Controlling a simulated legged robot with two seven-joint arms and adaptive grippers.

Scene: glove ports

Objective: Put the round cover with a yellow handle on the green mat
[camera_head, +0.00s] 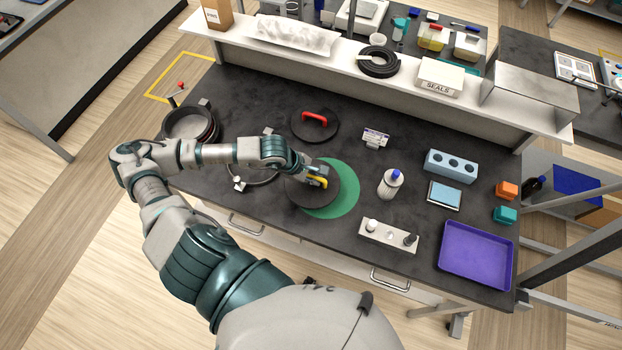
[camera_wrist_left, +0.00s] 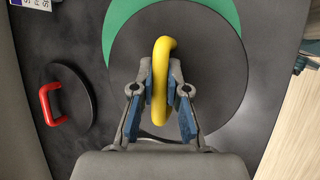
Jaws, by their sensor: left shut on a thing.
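The round dark cover (camera_head: 307,198) with a yellow handle (camera_head: 320,183) overlaps the green mat (camera_head: 348,194). In the head view a green crescent shows to the right of the cover, so the cover is off the mat's centre toward the left. My left gripper (camera_head: 315,178) is shut on the yellow handle. In the left wrist view the fingers (camera_wrist_left: 160,100) stand on both sides of the handle (camera_wrist_left: 161,65), and the mat (camera_wrist_left: 122,22) shows past the cover's edge (camera_wrist_left: 215,60). Whether the cover touches the mat is unclear. My right gripper is not in view.
A round cover with a red handle (camera_head: 314,124) lies behind. A round dark port (camera_head: 190,126) stands at the left. A white bottle (camera_head: 391,183), a holder with small vials (camera_head: 388,236) and a purple tray (camera_head: 476,256) are to the right. A raised shelf (camera_head: 330,68) runs behind.

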